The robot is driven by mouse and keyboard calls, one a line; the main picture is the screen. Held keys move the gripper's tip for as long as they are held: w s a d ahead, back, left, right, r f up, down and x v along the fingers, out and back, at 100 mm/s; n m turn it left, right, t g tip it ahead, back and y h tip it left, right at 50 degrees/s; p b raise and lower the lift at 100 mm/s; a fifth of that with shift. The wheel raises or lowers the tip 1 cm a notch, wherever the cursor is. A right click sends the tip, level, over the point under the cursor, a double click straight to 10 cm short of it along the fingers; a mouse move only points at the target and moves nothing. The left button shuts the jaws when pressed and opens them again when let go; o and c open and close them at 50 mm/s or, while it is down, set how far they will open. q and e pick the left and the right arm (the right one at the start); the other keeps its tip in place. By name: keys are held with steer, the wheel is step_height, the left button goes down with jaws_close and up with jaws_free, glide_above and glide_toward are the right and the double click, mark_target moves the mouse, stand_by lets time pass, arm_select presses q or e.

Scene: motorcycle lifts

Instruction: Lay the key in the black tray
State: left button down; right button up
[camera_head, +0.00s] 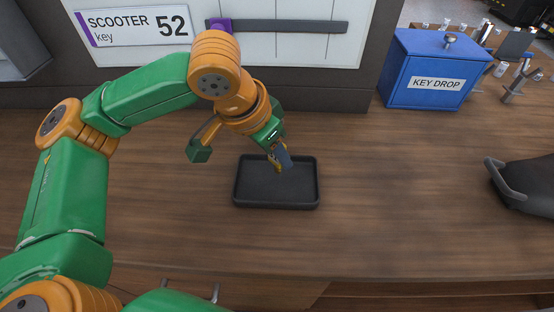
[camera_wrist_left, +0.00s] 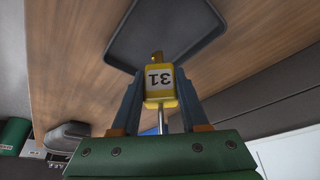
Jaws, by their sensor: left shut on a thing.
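The black tray (camera_head: 262,194) lies on the wooden bench in the middle of the head view. It also shows at the top of the left wrist view (camera_wrist_left: 190,30). My left gripper (camera_head: 279,158) is over the tray, pointing down, and is shut on the key. The key (camera_head: 273,163) has a yellow tag with an upside-down "31" in the left wrist view (camera_wrist_left: 159,82), between the two fingers. Its tip points toward the tray. I cannot tell whether it touches the tray floor. My right gripper is not in view.
A blue "KEY DROP" box (camera_head: 428,70) stands at the back right. A white board with a "SCOOTER key 52" sign (camera_head: 136,24) and a dark bar (camera_head: 290,26) is behind the bench. A dark object (camera_head: 527,185) lies at the far right. The bench right of the tray is clear.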

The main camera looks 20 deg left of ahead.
mark_target(273, 160)
arm_select(q)
steer(key=shift+f, duration=1.85)
steer(key=shift+c, duration=2.1)
jaws_free()
steer(key=shift+r, duration=0.25)
steer(key=v, duration=1.1)
steer(key=shift+s+r+p, duration=0.15)
steer(key=shift+r+p, duration=0.2)
steer(key=shift+p, duration=0.05)
